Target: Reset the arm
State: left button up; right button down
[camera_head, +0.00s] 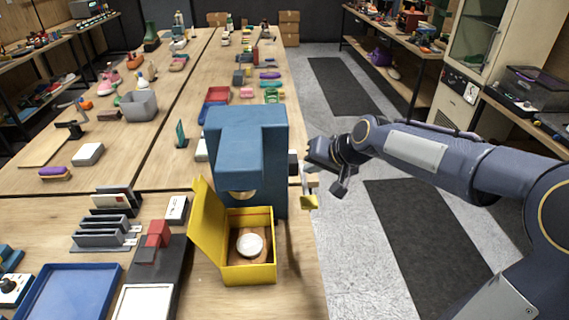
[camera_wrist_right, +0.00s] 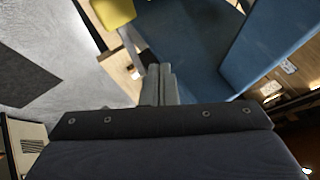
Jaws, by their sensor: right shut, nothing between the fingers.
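My right arm reaches in from the right in the head view. Its gripper (camera_head: 320,165) is just right of a tall blue machine (camera_head: 238,145) at the table's right edge. In the right wrist view the two grey fingers (camera_wrist_right: 160,72) are together, with nothing between them. My left arm and gripper are not in view.
An open yellow box (camera_head: 263,275) with a round white item (camera_head: 249,244) stands before the machine. A blue tray (camera_head: 75,295) and grey rack (camera_head: 105,232) are at left. Several shoes and tools lie farther back. The floor aisle (camera_head: 400,170) right of the table is clear.

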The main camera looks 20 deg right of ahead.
jog(key=s+a+f+n, duration=0.1)
jog(key=s, duration=0.8)
jog(key=s+a+f+n+g, duration=0.1)
jog(key=s+a+f, duration=0.1)
jog(key=s, duration=0.7)
jog(key=s+a+f+n+g, duration=0.1)
jog(key=s+a+f, duration=0.1)
jog(key=s, duration=0.7)
jog(key=shift+s+f, duration=0.25)
jog(key=shift+s, duration=0.15)
dwell(0.3)
